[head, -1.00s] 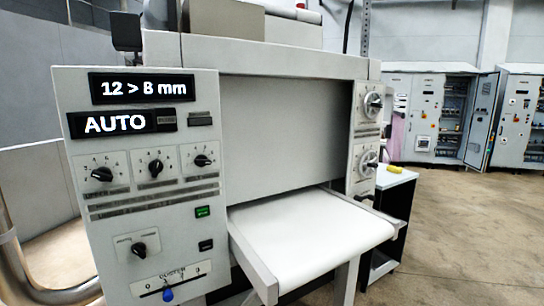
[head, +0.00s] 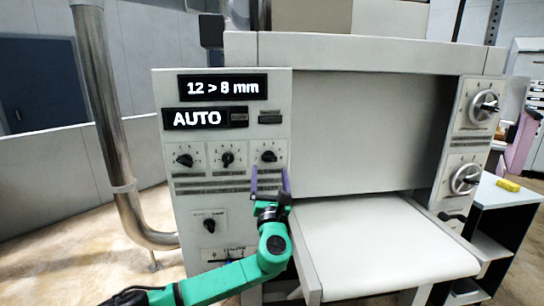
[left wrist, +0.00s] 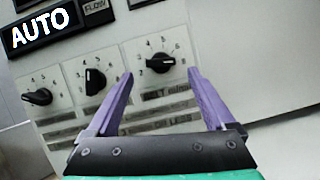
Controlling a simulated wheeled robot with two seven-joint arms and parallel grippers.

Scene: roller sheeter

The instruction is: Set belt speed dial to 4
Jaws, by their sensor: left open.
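The belt dial is the rightmost of three black knobs on the white control panel (head: 230,190). The dial (head: 268,156) has numbers around it, and "BELT" shows under it in the left wrist view (left wrist: 160,62). Its pointer looks turned to the left, near the low numbers; the exact setting is hard to read. My left gripper (head: 270,170), with purple fingers, is open just below and in front of the dial. In the left wrist view its fingertips (left wrist: 160,74) frame the dial from both sides, and nothing is between them. My right gripper is not in view.
Two similar knobs (head: 227,159) (head: 184,160) sit left of the belt dial. Displays reading "12 > 8 mm" (head: 222,87) and "AUTO" (head: 198,119) are above. The white belt table (head: 375,250) juts out at right. A metal pipe (head: 112,130) stands at left.

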